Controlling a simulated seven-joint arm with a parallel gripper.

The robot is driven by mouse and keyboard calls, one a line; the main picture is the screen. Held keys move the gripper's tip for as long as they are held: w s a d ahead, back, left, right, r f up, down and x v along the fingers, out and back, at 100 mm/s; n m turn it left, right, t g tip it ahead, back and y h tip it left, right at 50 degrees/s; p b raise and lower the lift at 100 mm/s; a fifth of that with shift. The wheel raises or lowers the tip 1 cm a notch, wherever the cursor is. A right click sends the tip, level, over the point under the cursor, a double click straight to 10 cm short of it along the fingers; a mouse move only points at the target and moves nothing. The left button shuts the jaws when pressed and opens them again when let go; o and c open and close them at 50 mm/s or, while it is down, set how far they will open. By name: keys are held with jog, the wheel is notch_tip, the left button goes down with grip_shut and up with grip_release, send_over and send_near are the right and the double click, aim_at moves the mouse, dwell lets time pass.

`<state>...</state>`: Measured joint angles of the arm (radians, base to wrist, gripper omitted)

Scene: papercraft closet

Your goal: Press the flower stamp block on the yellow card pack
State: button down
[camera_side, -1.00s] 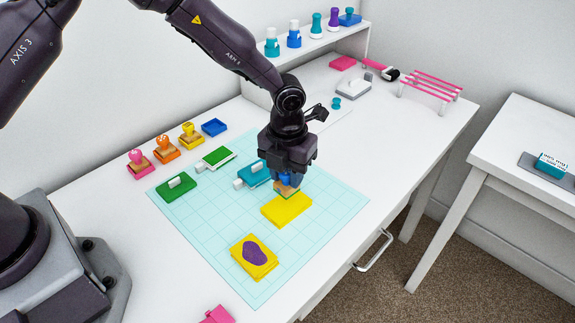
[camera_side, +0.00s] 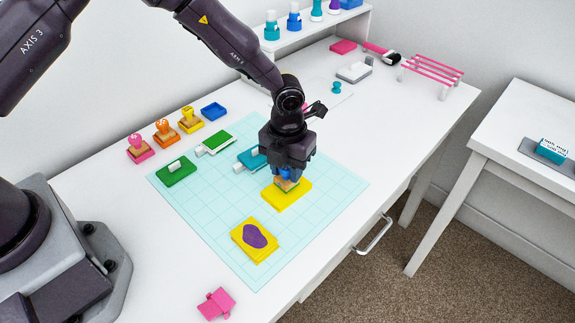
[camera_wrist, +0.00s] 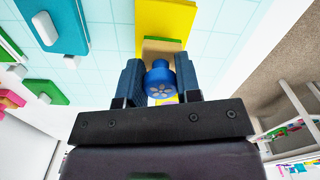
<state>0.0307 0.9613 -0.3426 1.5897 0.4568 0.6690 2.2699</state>
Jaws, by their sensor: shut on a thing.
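My gripper (camera_side: 288,173) is shut on the flower stamp block's blue knob, which shows a flower mark in the wrist view (camera_wrist: 160,82). The stamp's wooden block (camera_side: 287,184) is upright below the fingers, with a thin green edge at its bottom. It is over the middle of the yellow card pack (camera_side: 296,197) and appears to rest on it, though the contact line is partly hidden. The wrist view shows the wooden block (camera_wrist: 160,47) against the yellow pack (camera_wrist: 165,18). The pack lies flat on the pale cutting mat (camera_side: 325,195).
A yellow pack with a purple shape (camera_side: 256,236) lies nearer on the mat. A teal pad (camera_side: 250,158) sits close left of my gripper. Green pads (camera_side: 176,172) and several knobbed stamps (camera_side: 164,132) stand farther left. A pink piece (camera_side: 216,303) lies near the front edge.

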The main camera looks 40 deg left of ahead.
jog(key=shift+s+f, duration=0.1)
jog(key=shift+f, duration=0.75)
dwell(1.4)
jog(key=c, duration=1.4)
grip_release()
grip_shut()
jog(key=shift+r, duration=3.15)
jog(key=shift+s+a, duration=0.3)
jog(key=shift+s, duration=0.65)
jog(key=shift+s+a, duration=0.25)
jog(key=shift+s, duration=0.65)
jog(key=shift+s+a, duration=0.3)
jog(key=shift+s, duration=0.65)
